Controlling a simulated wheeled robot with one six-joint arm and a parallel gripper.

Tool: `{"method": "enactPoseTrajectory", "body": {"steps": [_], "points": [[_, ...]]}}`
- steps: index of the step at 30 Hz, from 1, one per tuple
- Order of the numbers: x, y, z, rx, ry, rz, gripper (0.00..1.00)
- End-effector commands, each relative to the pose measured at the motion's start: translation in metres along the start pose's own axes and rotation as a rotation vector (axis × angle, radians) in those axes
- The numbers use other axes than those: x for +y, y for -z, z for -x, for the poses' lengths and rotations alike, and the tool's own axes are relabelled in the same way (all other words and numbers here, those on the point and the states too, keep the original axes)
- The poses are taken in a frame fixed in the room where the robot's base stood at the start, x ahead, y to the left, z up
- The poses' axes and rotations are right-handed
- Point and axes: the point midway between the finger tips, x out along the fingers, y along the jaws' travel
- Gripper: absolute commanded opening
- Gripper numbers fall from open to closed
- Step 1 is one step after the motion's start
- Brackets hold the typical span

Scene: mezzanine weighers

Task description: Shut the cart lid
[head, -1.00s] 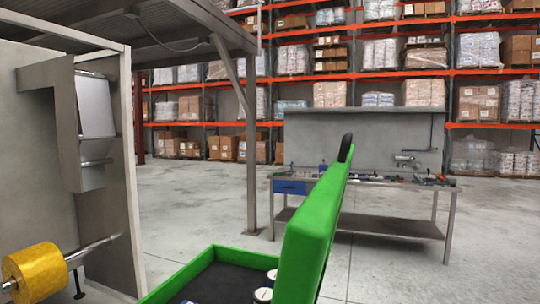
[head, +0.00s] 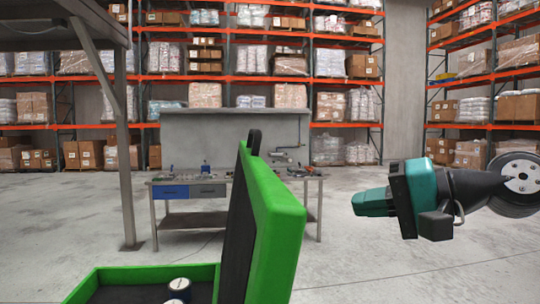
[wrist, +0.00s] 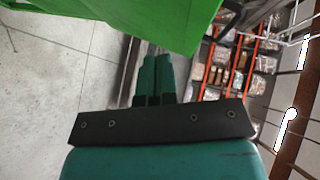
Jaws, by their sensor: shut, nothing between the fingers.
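The green cart lid (head: 272,230) stands open, nearly upright, in the middle of the head view. A black handle (head: 254,141) sits on its top edge. The open green cart box (head: 140,273) is left of the lid, with a dark inside. My gripper (head: 358,204) is at the right, its teal fingers shut and empty, pointing left toward the lid's outer face with a visible gap in the picture. In the wrist view, a green panel, apparently the lid (wrist: 130,22), fills the top, and the shut fingers (wrist: 157,62) reach up toward it.
White-capped cans (head: 178,288) stand in the cart. A workbench (head: 235,184) with tools is behind the lid. A grey post (head: 124,160) stands at the left. Pallet racks (head: 270,62) line the back. The concrete floor (head: 385,270) around my gripper is clear.

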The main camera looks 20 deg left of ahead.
Motion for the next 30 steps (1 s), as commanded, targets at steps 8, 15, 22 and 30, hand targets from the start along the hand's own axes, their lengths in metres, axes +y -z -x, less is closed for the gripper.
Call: {"method": "enactPoseTrajectory", "body": {"steps": [8, 15, 22, 30], "points": [[-0.040, 0.052, -0.024, -0.053, 0.384, -0.306, 0.00], [-0.057, 0.054, -0.046, -0.067, 0.411, -0.330, 0.00], [-0.079, 0.054, -0.092, -0.066, 0.409, -0.329, 0.00], [-0.098, 0.039, -0.127, -0.065, 0.409, -0.329, 0.00]]}}
